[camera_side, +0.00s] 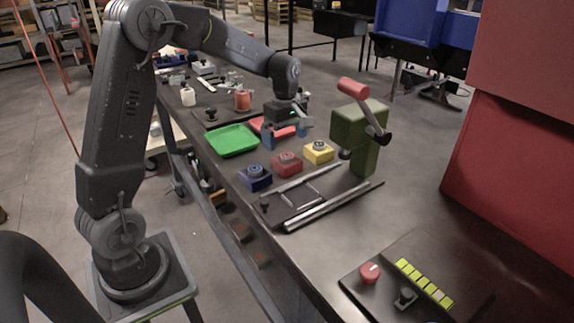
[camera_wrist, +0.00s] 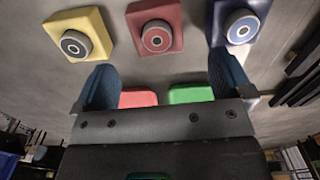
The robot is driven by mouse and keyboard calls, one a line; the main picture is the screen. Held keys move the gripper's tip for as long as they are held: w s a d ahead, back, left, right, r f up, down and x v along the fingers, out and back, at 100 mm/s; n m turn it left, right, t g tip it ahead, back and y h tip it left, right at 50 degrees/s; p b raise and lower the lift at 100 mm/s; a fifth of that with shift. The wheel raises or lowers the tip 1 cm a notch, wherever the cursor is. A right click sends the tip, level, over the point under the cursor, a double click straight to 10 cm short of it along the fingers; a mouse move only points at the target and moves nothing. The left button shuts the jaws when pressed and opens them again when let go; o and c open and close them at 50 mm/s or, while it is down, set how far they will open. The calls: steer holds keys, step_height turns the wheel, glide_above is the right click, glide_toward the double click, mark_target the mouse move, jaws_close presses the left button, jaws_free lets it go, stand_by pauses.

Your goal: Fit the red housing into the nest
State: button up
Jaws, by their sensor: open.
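In the wrist view the red housing (camera_wrist: 173,42) is beyond the fingertips, near the top middle. My gripper (camera_side: 287,139) is open and empty, above the table on the tray side of the housings. Its two blue fingers stand wide apart in the wrist view (camera_wrist: 162,68). A thin metal frame between two rails, which looks like the nest (camera_side: 281,197), lies in front of the housings.
A green tray (camera_side: 232,140) and a red tray (camera_side: 256,124) lie behind the housings. A green press with a red handle (camera_side: 354,88) stands right of the rails. A red knob (camera_side: 369,272) and a yellow button strip (camera_side: 423,283) are at the near end.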

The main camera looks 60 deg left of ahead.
mark_target(287, 155)
step_height(287, 155, down, 8)
steer(key=shift+w+d+r, duration=0.1)
steer(key=shift+w+r, duration=0.05)
steer(key=shift+r, duration=0.1)
steer(key=shift+r, duration=0.1)
steer(key=c, duration=1.2)
